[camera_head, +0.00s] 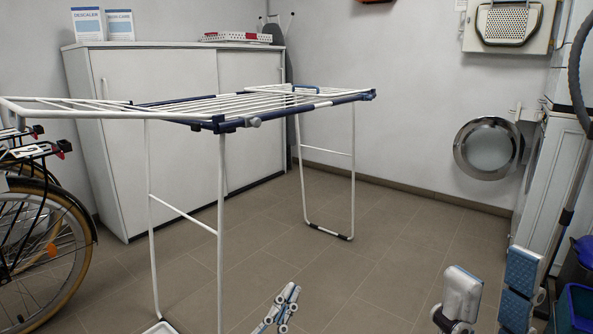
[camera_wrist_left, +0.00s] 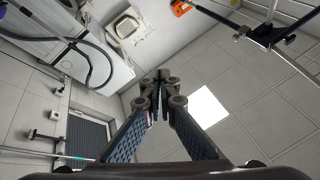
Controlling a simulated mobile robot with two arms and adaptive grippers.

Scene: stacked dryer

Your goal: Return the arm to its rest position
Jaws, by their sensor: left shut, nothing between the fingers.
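My left gripper (camera_head: 289,293) is low in the middle of the head view, with its linked fingers together and nothing between them. In the left wrist view its blue-padded fingers (camera_wrist_left: 160,80) meet at the tips, also empty. It is apart from the drying rack in the head view. My right gripper (camera_head: 493,280) shows at the bottom right of the head view, with a clear gap between its two fingers and nothing held. Its palm and most of both arms are below the picture's edge.
A white drying rack (camera_head: 222,190) stands unfolded left of centre. A round machine door (camera_head: 488,148) hangs open at the right wall by a white machine (camera_head: 557,185). A bicycle (camera_head: 35,245) is at left, a cabinet (camera_head: 160,150) behind. Floor (camera_head: 385,255) right of the rack is clear.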

